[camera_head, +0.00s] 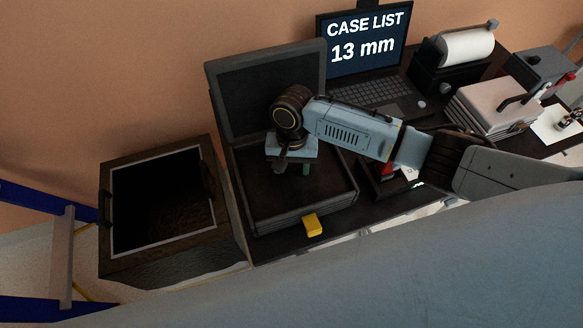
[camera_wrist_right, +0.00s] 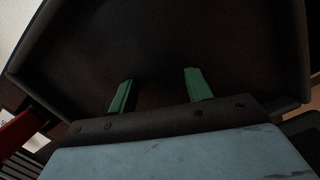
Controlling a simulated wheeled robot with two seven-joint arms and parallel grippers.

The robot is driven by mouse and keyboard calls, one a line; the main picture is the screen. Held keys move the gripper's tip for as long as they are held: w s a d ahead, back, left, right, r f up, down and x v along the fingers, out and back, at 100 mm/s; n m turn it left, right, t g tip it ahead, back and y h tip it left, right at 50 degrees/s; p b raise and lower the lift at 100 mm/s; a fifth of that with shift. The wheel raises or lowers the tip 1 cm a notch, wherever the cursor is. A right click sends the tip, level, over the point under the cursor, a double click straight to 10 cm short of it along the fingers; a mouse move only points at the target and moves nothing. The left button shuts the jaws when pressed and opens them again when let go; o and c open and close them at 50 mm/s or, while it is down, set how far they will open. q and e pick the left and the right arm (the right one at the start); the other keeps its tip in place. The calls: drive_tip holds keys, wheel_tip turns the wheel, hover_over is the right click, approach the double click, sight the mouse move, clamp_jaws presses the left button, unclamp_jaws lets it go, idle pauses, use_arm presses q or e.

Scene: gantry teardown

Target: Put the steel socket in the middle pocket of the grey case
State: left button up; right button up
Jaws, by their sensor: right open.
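The grey case (camera_head: 341,203) stands open on the bench, its lid (camera_head: 311,62) raised at the back. My right gripper (camera_head: 293,170) is over the inside of the case, pointing down. In the right wrist view its two green fingers (camera_wrist_right: 158,78) are spread apart with nothing between them. The dark case interior (camera_wrist_right: 155,50) lies beyond the fingers. I cannot make out separate pockets or the steel socket in either view. The gripper and arm hide part of the case. My left gripper is not in view.
A laptop (camera_head: 375,92) reading "CASE LIST 13 mm" stands behind my right arm. A dark open-topped box (camera_head: 165,252) is left of the case. A yellow block (camera_head: 312,224) is at the case's front edge. A paper roll (camera_head: 466,46) and white-topped stack (camera_head: 492,95) are at right.

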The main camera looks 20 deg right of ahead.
wheel_tip(320, 180, up, 12)
drive_tip(key=w+p, duration=0.1)
drive_tip(key=p, duration=0.1)
drive_tip(key=shift+w+d, duration=0.3)
drive_tip(key=shift+w, duration=0.05)
drive_tip(key=shift+r, duration=0.1)
